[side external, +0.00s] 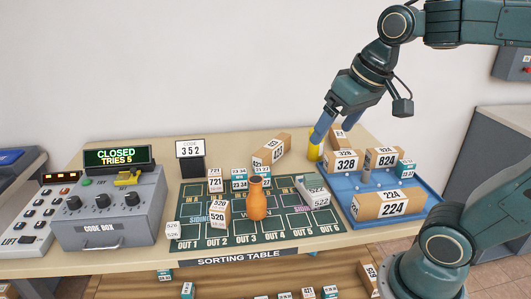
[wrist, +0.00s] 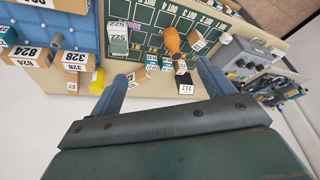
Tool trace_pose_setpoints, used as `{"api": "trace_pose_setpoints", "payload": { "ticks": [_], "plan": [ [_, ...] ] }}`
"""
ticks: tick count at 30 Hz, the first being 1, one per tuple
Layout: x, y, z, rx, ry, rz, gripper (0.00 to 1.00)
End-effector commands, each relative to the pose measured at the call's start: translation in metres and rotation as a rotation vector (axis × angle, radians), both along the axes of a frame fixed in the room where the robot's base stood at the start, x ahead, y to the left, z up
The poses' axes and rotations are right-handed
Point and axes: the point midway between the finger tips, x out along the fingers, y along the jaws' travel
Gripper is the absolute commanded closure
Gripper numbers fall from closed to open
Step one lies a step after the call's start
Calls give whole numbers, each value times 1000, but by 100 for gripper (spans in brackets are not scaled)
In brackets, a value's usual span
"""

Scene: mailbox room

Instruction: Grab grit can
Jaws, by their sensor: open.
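A yellow can (side external: 314,152) stands at the back of the sorting table, just left of the blue tray. It also shows in the wrist view (wrist: 97,81), just outside my left finger. No label on it is readable, so I cannot tell for sure that it is the grit can. My gripper (side external: 331,134) is open and empty above the table's back edge. One finger overlaps the yellow can's top in the side view; contact is unclear.
The blue tray (side external: 428,201) holds several numbered boxes. An orange bottle (side external: 257,202) and small parcels stand on the green sorting mat (side external: 290,232). A code box (side external: 110,212) sits at left. A long parcel (side external: 271,149) lies left of the yellow can.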

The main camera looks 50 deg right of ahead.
Motion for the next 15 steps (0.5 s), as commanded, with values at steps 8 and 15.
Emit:
{"api": "trace_pose_setpoints", "payload": {
  "ticks": [8,15],
  "plan": [
    [57,-37,19,49,61,-197,19],
    [103,-78,24,91,107,-366,19]
  ]
}}
